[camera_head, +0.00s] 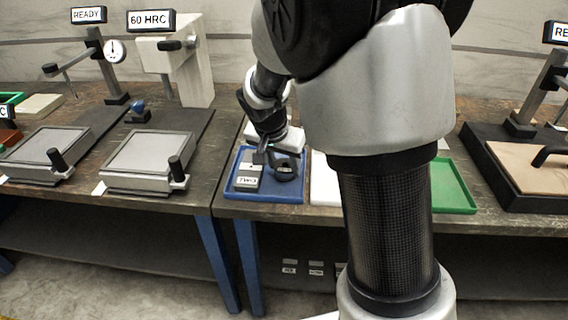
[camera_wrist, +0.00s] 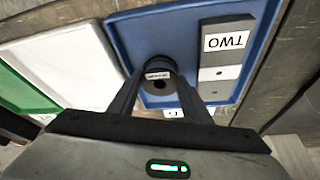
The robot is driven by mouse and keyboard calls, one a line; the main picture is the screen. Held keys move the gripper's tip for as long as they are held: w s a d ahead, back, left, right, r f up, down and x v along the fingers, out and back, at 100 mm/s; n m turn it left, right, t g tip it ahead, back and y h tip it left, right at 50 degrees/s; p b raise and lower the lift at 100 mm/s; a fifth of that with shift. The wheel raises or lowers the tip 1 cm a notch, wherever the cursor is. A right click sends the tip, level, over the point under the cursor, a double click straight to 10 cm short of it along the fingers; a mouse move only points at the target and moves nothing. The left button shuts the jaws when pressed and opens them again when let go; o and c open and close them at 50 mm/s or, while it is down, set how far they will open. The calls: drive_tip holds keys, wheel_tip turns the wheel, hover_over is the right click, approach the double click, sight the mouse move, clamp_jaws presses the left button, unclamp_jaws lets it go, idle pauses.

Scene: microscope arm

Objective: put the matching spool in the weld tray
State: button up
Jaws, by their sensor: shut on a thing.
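A black spool (camera_wrist: 157,70) with a small white label sits between my gripper's fingers in the wrist view, in or just above the blue tray (camera_wrist: 133,33). My gripper (camera_wrist: 160,90) is shut on it. The spool's label is too small to read. In the head view the spool (camera_head: 286,170) shows at the right side of the blue tray (camera_head: 262,196), beside my gripper (camera_head: 270,158). A grey block marked TWO (camera_wrist: 222,70) lies in the same tray. I cannot read which tray is the weld tray; the blue tray's front label is mostly hidden.
A white tray (camera_wrist: 65,65) and a green tray (camera_wrist: 22,92) stand beside the blue one. My arm hides much of them in the head view. A hardness tester marked 60 HRC (camera_head: 185,75) and a fixture plate (camera_head: 150,152) stand left. A tan board (camera_head: 530,168) lies right.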

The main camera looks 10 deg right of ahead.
drive_tip(key=o, duration=0.9)
drive_tip(key=shift+f, duration=0.1)
drive_tip(key=shift+r+p, duration=0.3)
drive_tip(key=shift+r, duration=0.15)
drive_tip(key=p+v, duration=0.2)
drive_tip(key=v, duration=0.9)
drive_tip(key=s+d+r+n+y, duration=0.1)
drive_tip(key=s+r+n, duration=0.1)
drive_tip(key=s, duration=0.5)
drive_tip(key=s+d+r+n+t+y, duration=0.1)
drive_tip(key=s+r+n, duration=0.1)
drive_tip(key=s, duration=0.5)
drive_tip(key=s+d+r+n, duration=0.1)
drive_tip(key=s+r+n, duration=0.2)
drive_tip(key=s, duration=0.4)
drive_tip(key=shift+d+t+y, duration=0.1)
drive_tip(key=shift+t+y, duration=0.3)
drive_tip(key=shift+r, duration=0.1)
